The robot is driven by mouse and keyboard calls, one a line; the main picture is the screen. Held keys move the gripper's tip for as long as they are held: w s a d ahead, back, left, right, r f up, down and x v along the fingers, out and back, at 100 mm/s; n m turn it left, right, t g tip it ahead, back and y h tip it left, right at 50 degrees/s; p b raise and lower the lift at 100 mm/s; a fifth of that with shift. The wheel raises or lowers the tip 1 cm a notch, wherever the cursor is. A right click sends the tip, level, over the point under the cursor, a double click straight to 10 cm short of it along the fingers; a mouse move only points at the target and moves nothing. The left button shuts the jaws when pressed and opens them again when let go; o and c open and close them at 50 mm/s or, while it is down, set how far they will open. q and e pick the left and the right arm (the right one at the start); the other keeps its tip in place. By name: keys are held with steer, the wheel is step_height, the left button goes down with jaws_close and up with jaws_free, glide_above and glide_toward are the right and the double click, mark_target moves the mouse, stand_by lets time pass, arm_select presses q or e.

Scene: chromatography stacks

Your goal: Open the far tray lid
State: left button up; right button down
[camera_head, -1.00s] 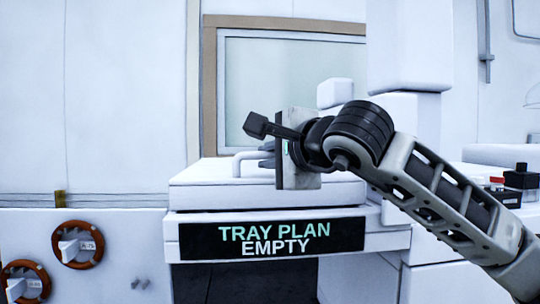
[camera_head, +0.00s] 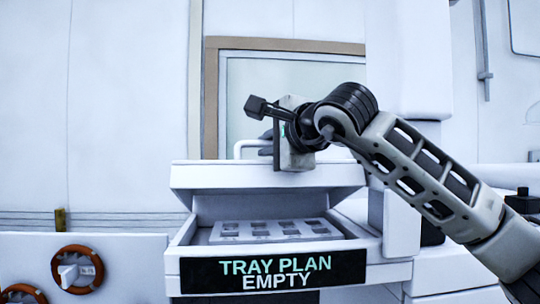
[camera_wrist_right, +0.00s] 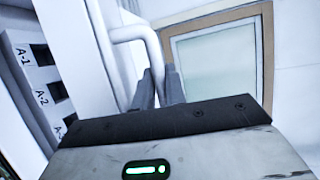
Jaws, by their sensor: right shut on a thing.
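The white tray lid (camera_head: 265,177) is tilted partly open above its tray (camera_head: 180,262), its front edge raised clear. The white bar handle (camera_head: 238,147) stands on top of the lid; it also shows in the right wrist view (camera_wrist_right: 118,62). My right gripper (camera_head: 266,143) is shut on the handle, and its dark fingers (camera_wrist_right: 160,88) meet the bar in the wrist view. My gripper body hides part of the handle and lid. Inside the tray lies a pale rack (camera_head: 270,230) with several square wells, seemingly empty. My left gripper is out of view.
A sign (camera_head: 273,270) reading "TRAY PLAN EMPTY" is on the tray front. A framed window (camera_head: 290,85) is behind the lid. A white column (camera_head: 408,60) stands close at right.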

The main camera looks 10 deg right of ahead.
steer(key=shift+w+r, duration=0.3)
steer(key=shift+r, duration=0.2)
steer(key=shift+w+r, duration=0.25)
steer(key=shift+r, duration=0.2)
steer(key=shift+w+r+g+p, duration=0.35)
steer(key=shift+w+g+p, duration=0.1)
steer(key=shift+w+g, duration=0.15)
steer(key=c, duration=1.7)
jaws_free()
steer(key=shift+c, duration=0.2)
